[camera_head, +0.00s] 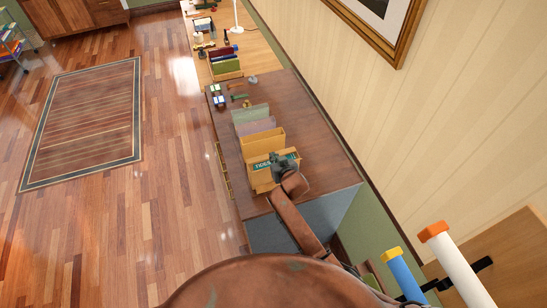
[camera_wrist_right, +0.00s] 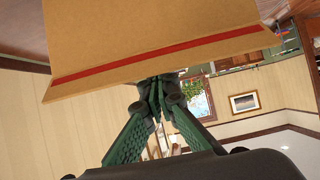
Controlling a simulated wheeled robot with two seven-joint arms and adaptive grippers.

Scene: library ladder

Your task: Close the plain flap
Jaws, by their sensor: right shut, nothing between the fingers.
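A plain tan flap (camera_head: 262,138) stands raised at the box's far side. My right gripper (camera_head: 277,160) is over the near part of the box, its fingers shut with nothing between them. In the right wrist view a cardboard panel with a red stripe (camera_wrist_right: 160,62) fills the top, and the gripper's fingertips (camera_wrist_right: 162,88) are close to its lower edge. I cannot tell whether they touch it. My left gripper is not in view.
The dark desk (camera_head: 310,130) has free room right of the box. Grey-green and mauve folders (camera_head: 252,118) stand just behind it. Small items and a lighter table (camera_head: 262,52) lie farther back. The panelled wall (camera_head: 440,110) is at right.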

